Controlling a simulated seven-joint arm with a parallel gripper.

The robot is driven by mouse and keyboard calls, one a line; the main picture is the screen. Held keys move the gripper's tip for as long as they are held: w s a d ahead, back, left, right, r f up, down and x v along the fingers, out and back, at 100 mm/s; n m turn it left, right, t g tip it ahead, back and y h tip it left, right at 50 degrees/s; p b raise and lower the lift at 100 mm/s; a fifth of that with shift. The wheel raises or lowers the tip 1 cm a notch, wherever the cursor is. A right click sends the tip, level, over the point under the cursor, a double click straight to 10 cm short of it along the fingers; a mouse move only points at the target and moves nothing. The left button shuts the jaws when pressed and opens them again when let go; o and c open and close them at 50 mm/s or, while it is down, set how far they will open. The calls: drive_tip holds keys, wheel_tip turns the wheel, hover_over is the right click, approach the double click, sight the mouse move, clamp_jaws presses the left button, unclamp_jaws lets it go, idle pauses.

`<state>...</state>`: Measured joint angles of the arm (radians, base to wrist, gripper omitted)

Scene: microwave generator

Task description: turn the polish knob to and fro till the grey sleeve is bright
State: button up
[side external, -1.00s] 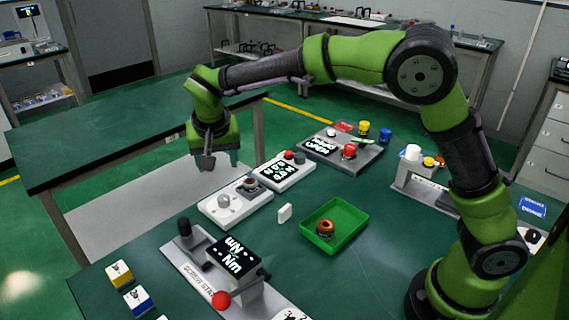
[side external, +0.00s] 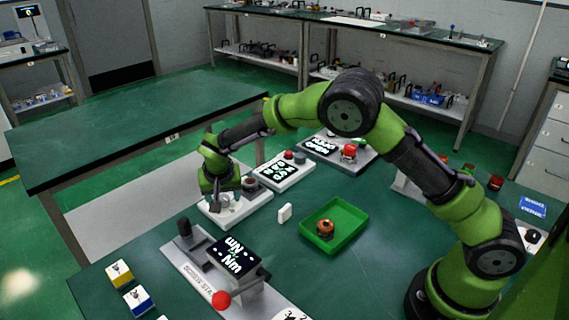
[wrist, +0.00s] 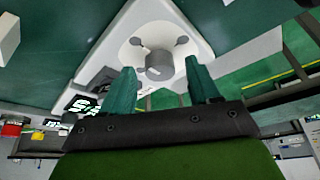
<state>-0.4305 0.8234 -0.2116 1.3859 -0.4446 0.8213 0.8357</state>
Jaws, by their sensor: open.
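The white polishing unit (side external: 258,196) stands on the green bench, left of the green tray. In the wrist view its white casing (wrist: 112,62) has a round pale dish with a grey stubby part (wrist: 159,66) in the middle and small round grey ends behind it. I cannot tell whether this is the polish knob or the grey sleeve. My gripper (wrist: 160,72) is open, its two teal fingers on either side of the grey part with space between; contact is not visible. In the side view my gripper (side external: 221,202) hides the unit's left part. A dark round part (side external: 250,182) shows at its far end.
A green tray (side external: 348,217) holds a copper-coloured ring (side external: 325,228). A small white block (side external: 285,213) stands between tray and unit. A screw stand (side external: 192,262) with a display is in front; another white panel (side external: 284,170) is just behind.

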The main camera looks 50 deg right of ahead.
drive_tip(key=shift+f, duration=0.15)
drive_tip(key=c, duration=1)
drive_tip(key=shift+c, duration=0.2)
drive_tip(key=shift+n, duration=0.4)
drive_tip(key=n, duration=0.2)
drive_tip(key=n+y, duration=0.2)
drive_tip(key=n, duration=0.1)
drive_tip(key=shift+d+n+t, duration=0.3)
drive_tip(key=shift+t, duration=0.1)
drive_tip(key=n+y, duration=0.1)
drive_tip(key=n, duration=0.2)
drive_tip(key=n+y, duration=0.1)
drive_tip(key=n, duration=0.2)
drive_tip(key=shift+d+g+y, duration=0.1)
drive_tip(key=shift+g+y, duration=0.2)
drive_tip(key=shift+n, duration=0.3)
